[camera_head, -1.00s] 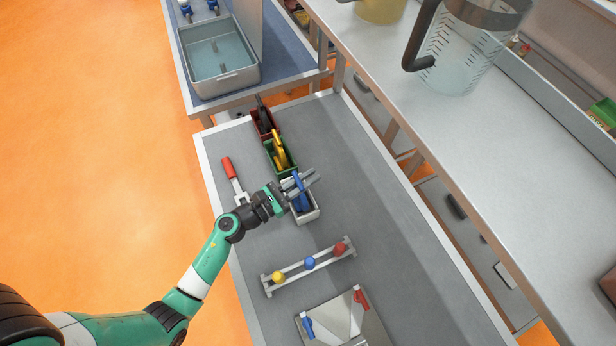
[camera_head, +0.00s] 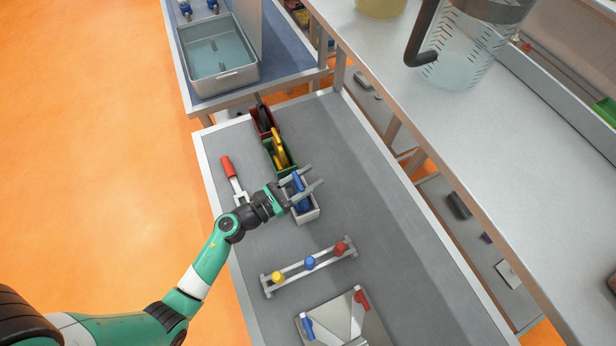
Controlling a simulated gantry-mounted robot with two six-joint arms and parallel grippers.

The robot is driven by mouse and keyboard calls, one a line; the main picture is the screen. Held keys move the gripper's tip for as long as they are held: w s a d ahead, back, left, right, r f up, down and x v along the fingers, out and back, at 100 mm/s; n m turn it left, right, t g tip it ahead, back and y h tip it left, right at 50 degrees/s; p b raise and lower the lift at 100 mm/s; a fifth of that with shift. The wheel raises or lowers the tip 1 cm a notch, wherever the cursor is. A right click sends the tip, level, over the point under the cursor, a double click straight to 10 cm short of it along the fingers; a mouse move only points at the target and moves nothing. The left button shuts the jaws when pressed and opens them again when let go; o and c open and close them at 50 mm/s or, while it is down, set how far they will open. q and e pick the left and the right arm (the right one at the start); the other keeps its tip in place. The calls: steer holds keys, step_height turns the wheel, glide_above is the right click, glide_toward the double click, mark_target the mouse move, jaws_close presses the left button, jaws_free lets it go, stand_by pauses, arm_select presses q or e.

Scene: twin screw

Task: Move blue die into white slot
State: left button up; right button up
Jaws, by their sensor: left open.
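The blue die (camera_head: 298,182) is in the white slot (camera_head: 308,215), a small pale open box on the grey table. It stands partly above the box rim and shows between my gripper's fingers. My left gripper (camera_head: 316,180) is open, with its fingers spread over the box around the upper part of the die. I cannot tell whether a finger touches the die. My right gripper is not in view.
A green box (camera_head: 291,171) with a yellow die (camera_head: 279,150) and a red box (camera_head: 254,124) with a dark die stand behind. A red-handled tool (camera_head: 229,168) lies left. A rail (camera_head: 293,271) with coloured knobs and a metal plate (camera_head: 345,322) are in front. The table's right side is clear.

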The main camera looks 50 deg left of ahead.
arm_select(q)
steer(key=shift+s, duration=0.1)
steer(key=s+a, duration=0.1)
steer(key=s, duration=1)
steer(key=shift+s+a, duration=0.2)
steer(key=shift+a, duration=0.2)
